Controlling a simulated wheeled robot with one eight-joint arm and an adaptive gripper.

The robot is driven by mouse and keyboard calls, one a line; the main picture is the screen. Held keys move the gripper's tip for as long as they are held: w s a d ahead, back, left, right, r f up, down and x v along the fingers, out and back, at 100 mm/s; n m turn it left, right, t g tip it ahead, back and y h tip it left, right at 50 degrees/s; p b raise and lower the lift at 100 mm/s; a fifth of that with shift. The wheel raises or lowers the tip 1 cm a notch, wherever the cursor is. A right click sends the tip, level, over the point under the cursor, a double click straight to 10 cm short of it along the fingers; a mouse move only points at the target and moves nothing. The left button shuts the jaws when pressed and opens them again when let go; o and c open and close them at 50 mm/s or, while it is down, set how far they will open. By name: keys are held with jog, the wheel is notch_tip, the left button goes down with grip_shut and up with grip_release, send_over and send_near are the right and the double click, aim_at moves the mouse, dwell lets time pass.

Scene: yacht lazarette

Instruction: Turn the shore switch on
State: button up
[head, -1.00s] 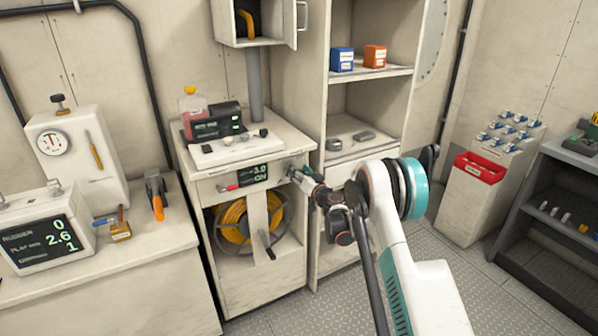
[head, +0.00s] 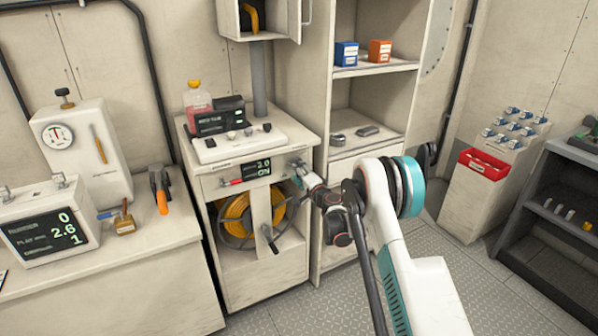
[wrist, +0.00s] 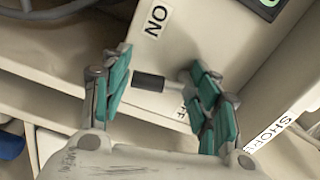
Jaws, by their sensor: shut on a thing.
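The shore switch's short dark lever (wrist: 148,82) shows in the wrist view between the teal finger pads of my gripper (wrist: 160,88). A SHORE label (wrist: 268,132) is at the lower right. In the head view my gripper (head: 300,170) is at the right end of the cabinet's front panel (head: 215,186). There the fingers hide the switch. A small display (head: 257,170) on that panel reads about 2.0 and ON.
A red handle (head: 232,182) is left of the display. Below it, a yellow hose reel (head: 240,220) with a crank sits in the open cabinet. A shelf unit (head: 375,70) stands close on the right. The metal floor (head: 300,315) in front is clear.

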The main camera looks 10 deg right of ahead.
jog(key=shift+a+m, duration=0.25)
jog(key=shift+m, duration=0.85)
jog(key=shift+s, duration=0.1)
jog(key=o, duration=1.1)
jog(key=shift+f, duration=0.25)
jog(key=shift+r, duration=0.25)
jog(key=shift+f, duration=0.1)
jog(key=v, duration=1.2)
